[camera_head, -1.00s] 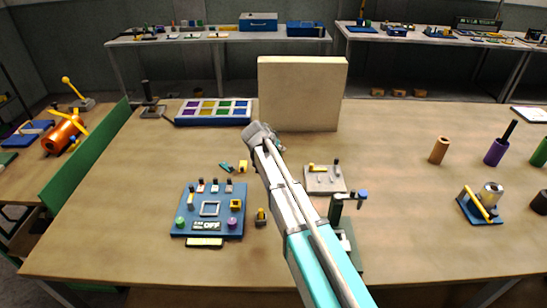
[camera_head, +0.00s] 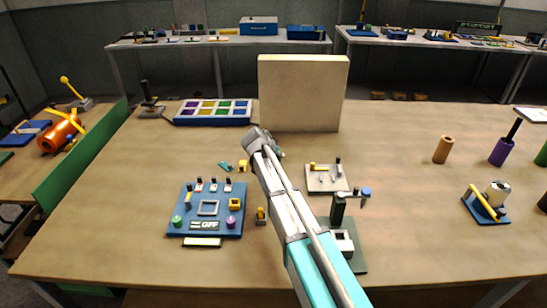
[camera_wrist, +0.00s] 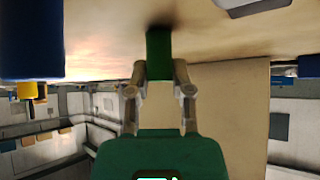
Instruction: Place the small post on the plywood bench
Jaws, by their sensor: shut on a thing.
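My gripper (camera_head: 260,141) is over the middle of the plywood bench (camera_head: 395,205), in front of the upright pale board. In the wrist view my gripper (camera_wrist: 158,68) is shut on a small green post (camera_wrist: 158,50), which sits between the two fingertips. The post's far end reaches close to the bench surface, where a dark shadow shows. I cannot tell whether it touches the bench. In the head view my gripper and arm mostly hide the post.
The pale board (camera_head: 302,90) stands just behind my gripper. A tray of coloured compartments (camera_head: 212,122) lies to the left. A blue fixture plate (camera_head: 183,215), a grey plate (camera_head: 322,184) and a green clamp stand (camera_head: 337,207) are nearer the front. Bare bench lies to the right.

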